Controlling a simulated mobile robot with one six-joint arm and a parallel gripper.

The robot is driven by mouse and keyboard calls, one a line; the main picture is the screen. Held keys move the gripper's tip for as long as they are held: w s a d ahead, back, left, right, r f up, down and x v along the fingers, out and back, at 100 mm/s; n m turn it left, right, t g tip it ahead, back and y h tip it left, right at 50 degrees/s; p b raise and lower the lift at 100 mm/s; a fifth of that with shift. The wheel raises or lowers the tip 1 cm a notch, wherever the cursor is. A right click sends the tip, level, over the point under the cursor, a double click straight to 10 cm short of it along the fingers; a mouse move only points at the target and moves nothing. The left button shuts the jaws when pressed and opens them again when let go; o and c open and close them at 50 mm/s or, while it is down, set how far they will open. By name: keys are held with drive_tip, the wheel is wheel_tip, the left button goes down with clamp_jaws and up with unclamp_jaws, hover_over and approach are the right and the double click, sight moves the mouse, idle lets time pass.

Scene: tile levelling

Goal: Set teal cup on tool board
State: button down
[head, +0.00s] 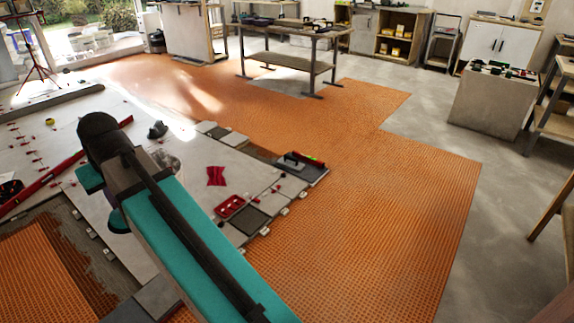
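A dark board (316,177) lies on the light tiles near their right edge, beside the orange matting. A trowel with a dark handle (293,156) and a small green and red item (314,160) lie on it; this looks like the tool board. I cannot make out a teal cup. The teal surfaces at lower left look like parts of my own arm, which crosses the lower left and hides some of the tiled floor. My gripper is not visible, so its state and anything in it are hidden.
A red tray (230,207) and red cloth (215,176) lie on the tiles left of the board. A workbench (290,33) stands at the back, and a grey block (492,103) with tools at right. Orange matting (380,215) right of the board is clear.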

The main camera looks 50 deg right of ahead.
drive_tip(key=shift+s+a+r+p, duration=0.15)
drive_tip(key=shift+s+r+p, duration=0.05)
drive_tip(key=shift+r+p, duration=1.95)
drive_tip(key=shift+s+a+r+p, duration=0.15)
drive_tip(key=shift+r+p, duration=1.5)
drive_tip(key=shift+p, duration=1)
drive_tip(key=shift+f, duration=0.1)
